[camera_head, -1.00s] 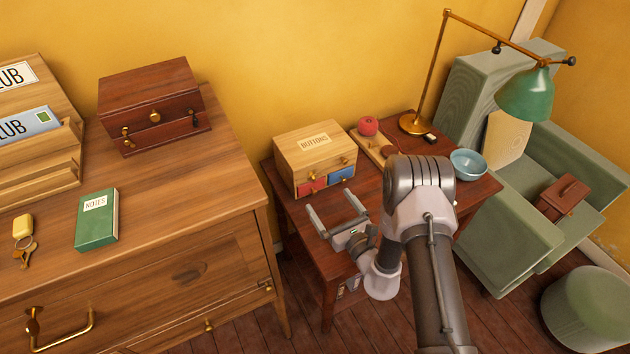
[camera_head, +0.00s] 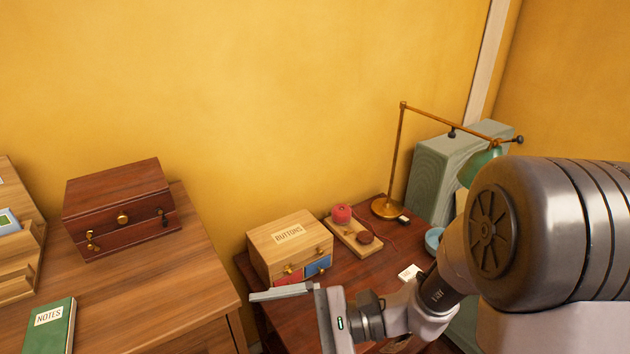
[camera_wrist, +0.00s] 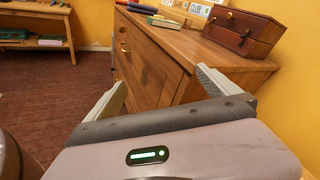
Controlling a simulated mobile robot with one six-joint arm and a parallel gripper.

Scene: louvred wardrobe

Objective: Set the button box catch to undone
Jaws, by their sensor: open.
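The button box (camera_head: 290,248) is a pale wooden box labelled BUTTONS, on the dark red side table. Its front has brass fittings (camera_head: 290,269) and red and blue drawer fronts below. The catch's exact setting is too small to tell. My gripper (camera_head: 268,293) is in front of the box, at its lower left in the head view, and one finger overlaps the table's near edge. I cannot tell whether it touches anything. In the wrist view my gripper (camera_wrist: 160,77) has its two fingers wide apart with nothing between them. The button box is not in the wrist view.
A dark wooden box (camera_head: 122,208) and green notes book (camera_head: 48,328) lie on the chest of drawers (camera_head: 150,290) at left. A pincushion tray (camera_head: 357,238), brass lamp (camera_head: 395,150) and blue bowl (camera_head: 433,240) stand right of the button box. My arm covers the right side.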

